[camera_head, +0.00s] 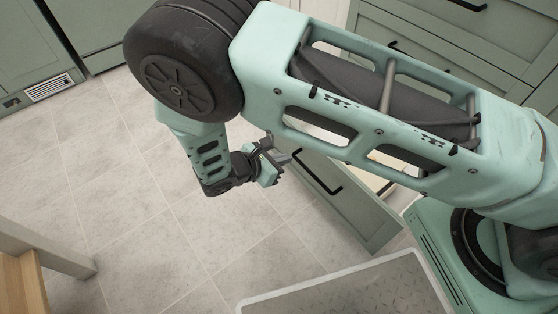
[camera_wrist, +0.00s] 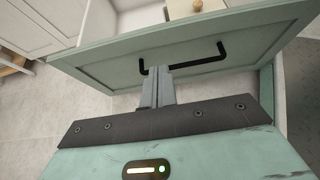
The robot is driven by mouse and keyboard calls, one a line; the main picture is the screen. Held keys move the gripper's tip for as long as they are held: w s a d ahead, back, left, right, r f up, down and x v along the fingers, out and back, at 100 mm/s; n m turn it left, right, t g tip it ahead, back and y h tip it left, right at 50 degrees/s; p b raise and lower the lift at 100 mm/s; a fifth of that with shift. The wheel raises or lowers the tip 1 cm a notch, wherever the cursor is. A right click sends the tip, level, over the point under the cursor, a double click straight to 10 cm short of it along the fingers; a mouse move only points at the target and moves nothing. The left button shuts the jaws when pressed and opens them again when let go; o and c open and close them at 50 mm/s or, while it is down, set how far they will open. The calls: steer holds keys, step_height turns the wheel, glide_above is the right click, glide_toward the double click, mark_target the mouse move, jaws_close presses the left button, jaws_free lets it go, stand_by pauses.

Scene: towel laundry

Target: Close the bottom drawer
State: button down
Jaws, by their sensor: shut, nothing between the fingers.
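The bottom drawer (camera_head: 360,212) is pulled out, with a green front and a black bar handle (camera_head: 318,175). Its pale inside shows partly behind my arm. In the wrist view the drawer front (camera_wrist: 112,72) spans the upper picture, with the black handle (camera_wrist: 205,60) on it. My gripper (camera_head: 286,158) is shut and empty, in front of the drawer front near one end of the handle. In the wrist view its fingertips (camera_wrist: 157,70) overlap the handle's left part; I cannot tell whether they touch it. My arm hides much of the drawer and cabinet.
Closed green drawers (camera_head: 440,45) with black handles stand above at the upper right. A green cabinet (camera_head: 30,45) with a vent is at the far left. A wooden-topped piece of furniture (camera_head: 22,285) is at lower left. The tiled floor (camera_head: 140,220) between is clear.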

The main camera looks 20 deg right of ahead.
mark_target(303, 165)
steer(key=b+x, duration=0.1)
steer(key=x, duration=0.2)
steer(key=b+x, duration=0.1)
steer(key=x, duration=0.1)
steer(key=r+b+x, duration=0.1)
steer(key=x, duration=0.2)
steer(key=shift+w+d, duration=0.2)
steer(key=shift+d, duration=0.4)
steer(key=shift+w+d, duration=0.15)
steer(key=shift+d, duration=0.25)
